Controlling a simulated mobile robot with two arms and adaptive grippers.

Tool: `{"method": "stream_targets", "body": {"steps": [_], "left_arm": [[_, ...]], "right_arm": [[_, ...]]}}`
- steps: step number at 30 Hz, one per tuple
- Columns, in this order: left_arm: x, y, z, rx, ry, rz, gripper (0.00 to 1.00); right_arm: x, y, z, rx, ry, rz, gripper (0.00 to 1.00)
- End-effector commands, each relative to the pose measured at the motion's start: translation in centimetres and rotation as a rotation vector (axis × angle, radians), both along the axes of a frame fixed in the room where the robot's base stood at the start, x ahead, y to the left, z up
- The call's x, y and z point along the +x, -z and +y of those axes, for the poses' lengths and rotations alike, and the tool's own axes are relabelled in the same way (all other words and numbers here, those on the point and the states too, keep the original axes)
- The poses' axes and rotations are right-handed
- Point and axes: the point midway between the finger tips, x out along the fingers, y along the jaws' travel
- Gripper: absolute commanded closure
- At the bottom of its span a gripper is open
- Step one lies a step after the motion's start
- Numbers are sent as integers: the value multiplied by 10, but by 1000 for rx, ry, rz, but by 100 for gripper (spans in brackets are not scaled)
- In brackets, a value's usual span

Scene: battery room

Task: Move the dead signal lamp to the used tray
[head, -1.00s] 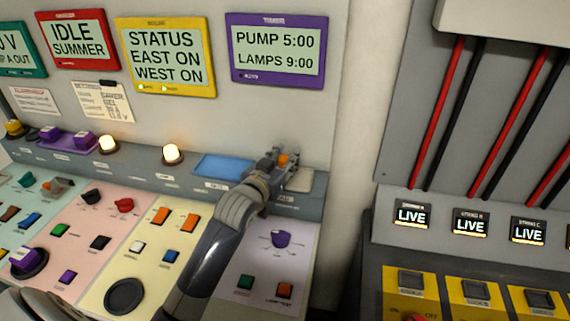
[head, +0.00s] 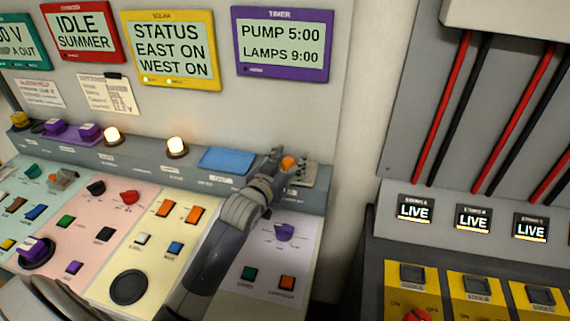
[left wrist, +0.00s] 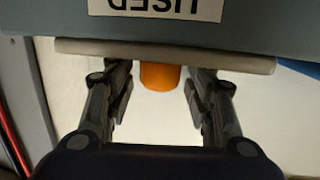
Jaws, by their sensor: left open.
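The dead signal lamp shows as an unlit orange cap (head: 288,162) at the right end of the grey ledge. The orange cap also shows in the left wrist view (left wrist: 160,77), upright beyond the pale edge of the used tray (left wrist: 215,58). The lamp appears to stand on that tray; its base is hidden. An upside-down USED label (left wrist: 155,8) is on the ledge front. My left gripper (left wrist: 160,95) is open, with one finger on each side of the lamp and visible gaps. In the head view the left gripper (head: 287,167) partly covers the tray. My right gripper is not in view.
A blue tray (head: 226,160) lies left of the gripper on the ledge. Two lit lamps (head: 177,146) stand farther left. Below is a sloping panel with switches and a purple knob (head: 285,232). Display screens (head: 283,44) hang on the wall behind.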

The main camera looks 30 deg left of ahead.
Motion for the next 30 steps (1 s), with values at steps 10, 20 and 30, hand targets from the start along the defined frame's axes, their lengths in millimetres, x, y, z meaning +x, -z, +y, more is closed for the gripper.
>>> {"method": "stream_targets", "body": {"steps": [10,20,30], "left_arm": [[-44,-5,-3,0,1,0,51],[-101,-14,-6,-1,0,-1,51],[-118,-18,-7,-1,0,0,51]], "right_arm": [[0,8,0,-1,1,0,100],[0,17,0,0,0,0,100],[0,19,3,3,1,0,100]]}}
